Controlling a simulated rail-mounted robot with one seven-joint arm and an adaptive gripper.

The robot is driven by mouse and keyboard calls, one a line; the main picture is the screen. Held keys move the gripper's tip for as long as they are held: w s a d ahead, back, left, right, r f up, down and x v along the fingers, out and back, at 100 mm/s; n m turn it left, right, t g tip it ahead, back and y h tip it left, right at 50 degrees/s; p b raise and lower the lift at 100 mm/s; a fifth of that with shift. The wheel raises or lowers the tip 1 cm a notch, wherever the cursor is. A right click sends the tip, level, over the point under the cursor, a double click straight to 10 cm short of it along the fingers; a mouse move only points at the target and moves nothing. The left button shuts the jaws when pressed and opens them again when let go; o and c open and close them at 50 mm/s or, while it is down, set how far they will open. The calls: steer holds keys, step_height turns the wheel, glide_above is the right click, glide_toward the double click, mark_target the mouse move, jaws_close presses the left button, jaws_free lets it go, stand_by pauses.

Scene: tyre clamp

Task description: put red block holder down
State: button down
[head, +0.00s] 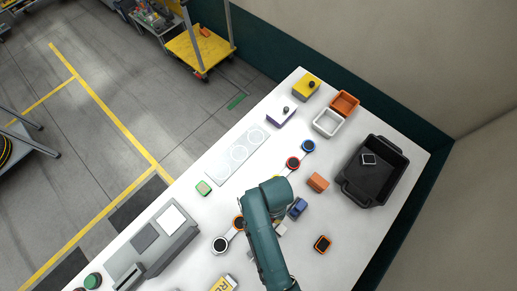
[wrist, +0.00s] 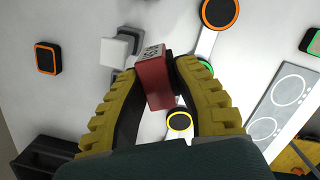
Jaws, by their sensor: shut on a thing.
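The red block holder (wrist: 153,82) shows in the wrist view, with a pale, dark-marked top face. My gripper (wrist: 160,72) has its two yellow ribbed fingers closed on it from both sides. The block appears slightly tilted in the picture; I cannot tell whether its underside touches the table. In the head view my teal arm reaches over the front middle of the white table (head: 340,215) and hides the red block and most of the gripper.
An orange-rimmed black square (head: 322,244) and an orange block (head: 318,182) lie nearby. A black crate (head: 352,196) stands at the right. Bare table lies between the orange-rimmed square and the crate.

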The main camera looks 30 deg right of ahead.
step_height(320, 180, down, 10)
steer(key=shift+b, duration=0.4)
steer(key=shift+f, duration=0.1)
steer(key=c, duration=1.2)
jaws_free()
steer(key=shift+f, duration=0.1)
